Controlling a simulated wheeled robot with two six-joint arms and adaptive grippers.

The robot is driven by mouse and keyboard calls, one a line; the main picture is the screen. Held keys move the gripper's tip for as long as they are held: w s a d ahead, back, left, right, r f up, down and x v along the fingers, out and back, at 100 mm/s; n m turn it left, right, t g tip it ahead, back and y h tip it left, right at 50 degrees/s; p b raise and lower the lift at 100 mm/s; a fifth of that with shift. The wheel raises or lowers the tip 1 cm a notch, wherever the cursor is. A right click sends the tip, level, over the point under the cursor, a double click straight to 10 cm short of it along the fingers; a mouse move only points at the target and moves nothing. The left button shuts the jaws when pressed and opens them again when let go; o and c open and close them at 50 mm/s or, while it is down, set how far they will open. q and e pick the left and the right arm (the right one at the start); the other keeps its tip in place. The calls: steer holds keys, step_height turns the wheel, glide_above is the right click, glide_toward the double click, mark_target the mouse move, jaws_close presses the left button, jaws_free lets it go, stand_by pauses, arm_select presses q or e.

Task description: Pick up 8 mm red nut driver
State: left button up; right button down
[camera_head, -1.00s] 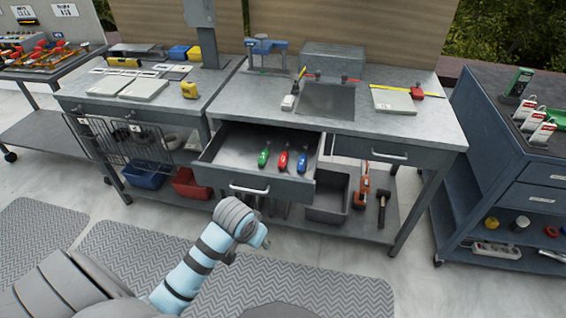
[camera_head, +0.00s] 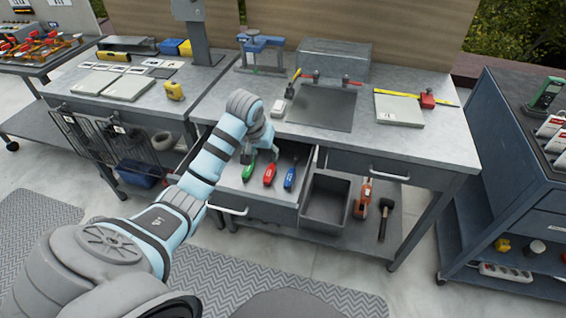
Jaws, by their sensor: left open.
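The red nut driver (camera_head: 269,174) lies in the open drawer (camera_head: 255,203), between a green driver (camera_head: 248,171) on its left and a blue driver (camera_head: 290,177) on its right. Size marks are too small to read. My left gripper (camera_head: 262,156) is over the drawer, just behind and above the green and red handles. It is open and holds nothing that I can see. My left wrist and forearm hide the left part of the drawer. My right gripper is not in view.
The worktop (camera_head: 350,142) is directly above and behind the drawer. A vise (camera_head: 262,50), a metal box (camera_head: 333,60) and a yellow tape measure (camera_head: 175,90) stand on the benches. A closed drawer (camera_head: 375,166) is to the right. A grey bin (camera_head: 325,202) sits on the lower shelf.

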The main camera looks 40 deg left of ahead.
arm_select(q)
step_height(320, 180, down, 3)
steer(key=b, duration=0.3)
glide_above(270, 171)
steer(key=s+d, duration=0.1)
steer(key=s, duration=0.2)
steer(key=f, duration=0.4)
steer(key=shift+w+f, duration=0.2)
steer(key=shift+f, duration=0.2)
steer(key=b+x, duration=0.1)
steer(key=x, duration=0.1)
steer(key=b+x, duration=0.2)
steer(key=x, duration=0.1)
steer(key=shift+w+a+f, duration=0.1)
steer(key=shift+w+f, duration=0.1)
steer(key=shift+w, duration=0.2)
steer(key=shift+r, duration=0.1)
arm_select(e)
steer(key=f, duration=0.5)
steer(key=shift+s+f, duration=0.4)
arm_select(q)
steer(key=shift+p, duration=0.35)
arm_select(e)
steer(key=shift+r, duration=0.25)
arm_select(q)
jaws_close()
